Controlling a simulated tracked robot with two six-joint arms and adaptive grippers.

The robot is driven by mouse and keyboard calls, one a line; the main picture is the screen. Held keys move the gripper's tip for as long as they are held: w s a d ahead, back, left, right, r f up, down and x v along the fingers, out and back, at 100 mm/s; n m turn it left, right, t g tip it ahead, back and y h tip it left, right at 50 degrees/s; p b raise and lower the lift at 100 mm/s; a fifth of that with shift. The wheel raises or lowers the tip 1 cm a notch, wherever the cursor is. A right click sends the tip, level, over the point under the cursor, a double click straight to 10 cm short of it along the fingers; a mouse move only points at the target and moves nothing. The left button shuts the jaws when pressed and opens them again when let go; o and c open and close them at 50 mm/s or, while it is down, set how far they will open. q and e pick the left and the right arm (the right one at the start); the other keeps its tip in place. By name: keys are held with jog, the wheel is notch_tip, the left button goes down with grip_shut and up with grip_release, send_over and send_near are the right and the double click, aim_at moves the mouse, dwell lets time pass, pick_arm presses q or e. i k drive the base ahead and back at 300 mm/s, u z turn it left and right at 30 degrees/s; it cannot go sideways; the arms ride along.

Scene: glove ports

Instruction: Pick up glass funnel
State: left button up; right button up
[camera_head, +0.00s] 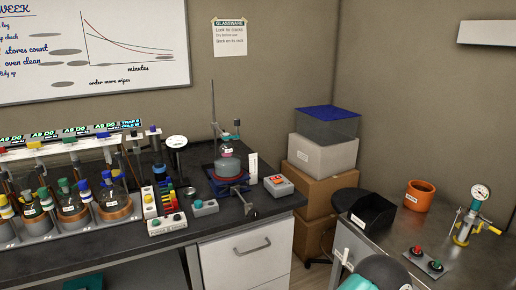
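I cannot make out a glass funnel in the head view. The glassware I can see is a row of round flasks with coloured caps on the left bench, such as one with a blue cap (70,205), and a rounded pale vessel (228,166) on a red-rimmed base beside a thin upright rod.
The dark left bench (120,252) is crowded, with a red-buttoned control box (278,186) near its right end. Stacked boxes (322,158) fill the corner. The right bench (400,238) carries an orange pot (418,197), a black bin (371,212) and a gauge fixture (470,215).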

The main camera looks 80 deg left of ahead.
aim_at(21, 179)
jog(key=z, duration=0.2)
jog(key=i, duration=0.2)
jog(key=u, duration=2.5)
jog(key=i, duration=0.2)
jog(key=u, duration=2.15)
jog(key=k, duration=0.45)
jog(key=u, duration=0.4)
jog(key=i, duration=1.65)
jog(key=z, duration=0.5)
